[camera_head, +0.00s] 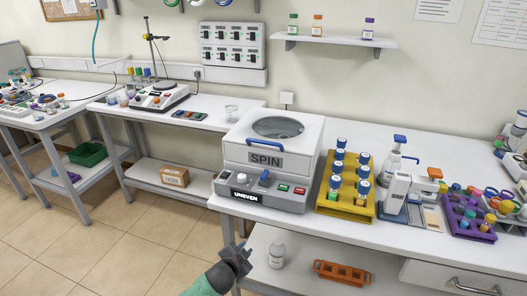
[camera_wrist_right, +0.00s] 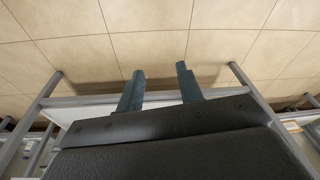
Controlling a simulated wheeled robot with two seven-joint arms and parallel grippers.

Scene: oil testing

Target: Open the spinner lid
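The spinner (camera_head: 262,190) is a white and grey machine on the bench, labelled SPIN. Its lid (camera_head: 303,140) is down, with a round clear window (camera_head: 278,127) on top and a blue bar handle (camera_head: 266,155) at the front left.
A yellow rack (camera_head: 326,207) of blue-capped bottles stands close right of the spinner. Right of it are a microscope-like device (camera_head: 395,190) and a purple rack (camera_head: 455,222). A white bottle (camera_head: 277,257) and an orange rack (camera_head: 342,272) are on the lower shelf.

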